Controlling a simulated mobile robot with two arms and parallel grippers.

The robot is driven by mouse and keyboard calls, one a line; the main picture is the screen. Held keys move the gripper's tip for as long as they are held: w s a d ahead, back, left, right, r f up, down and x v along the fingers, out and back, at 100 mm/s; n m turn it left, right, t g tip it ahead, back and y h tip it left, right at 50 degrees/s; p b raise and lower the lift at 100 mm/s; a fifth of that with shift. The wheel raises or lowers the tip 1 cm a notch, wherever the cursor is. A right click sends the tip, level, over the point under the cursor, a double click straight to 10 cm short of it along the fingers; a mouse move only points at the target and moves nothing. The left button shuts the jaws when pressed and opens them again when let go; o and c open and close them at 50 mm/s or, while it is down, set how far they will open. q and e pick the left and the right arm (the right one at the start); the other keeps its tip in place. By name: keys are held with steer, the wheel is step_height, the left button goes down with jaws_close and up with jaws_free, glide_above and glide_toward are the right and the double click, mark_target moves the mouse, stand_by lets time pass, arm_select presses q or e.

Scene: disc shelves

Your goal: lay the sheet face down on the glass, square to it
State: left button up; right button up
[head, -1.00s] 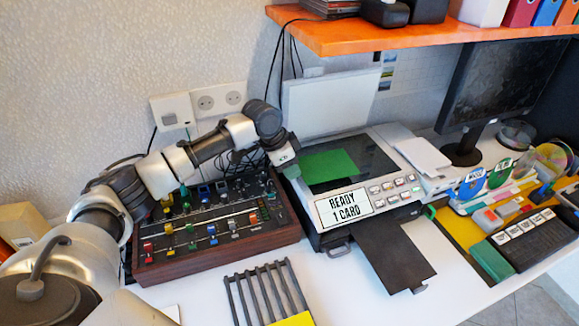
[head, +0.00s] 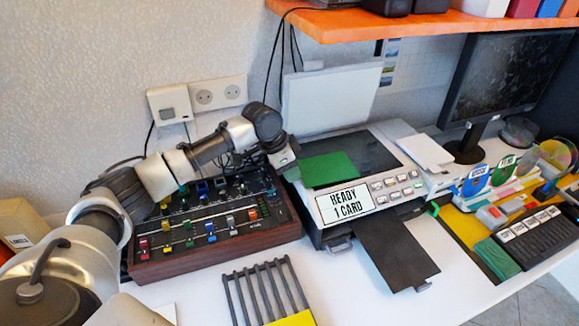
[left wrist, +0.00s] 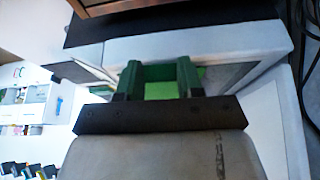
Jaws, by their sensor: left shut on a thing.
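The green sheet (head: 328,169) is at the near left part of the scanner's dark glass (head: 367,149). I cannot tell whether it touches the glass or hangs just above it. The sheet's edges look slightly turned against the glass edges. My left gripper (head: 292,172) is shut on the sheet's left edge, at the left side of the scanner. In the left wrist view, the green fingers (left wrist: 160,80) stand on either side of a strip of the green sheet (left wrist: 160,89). My right gripper is not in view.
The scanner's white lid (head: 330,100) stands open behind the glass. A sound mixer (head: 215,225) sits close on the left under my arm. A button panel (head: 397,186) and a label reading "READY 1 CARD" (head: 344,203) are in front. White papers (head: 425,152) lie to the right.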

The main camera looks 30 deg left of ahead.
arm_select(q)
steer(key=shift+f, duration=0.2)
steer(key=o, duration=1)
steer(key=v, duration=1)
steer(key=shift+s+a+r, duration=0.1)
steer(key=shift+s+r, duration=0.05)
steer(key=shift+r, duration=0.2)
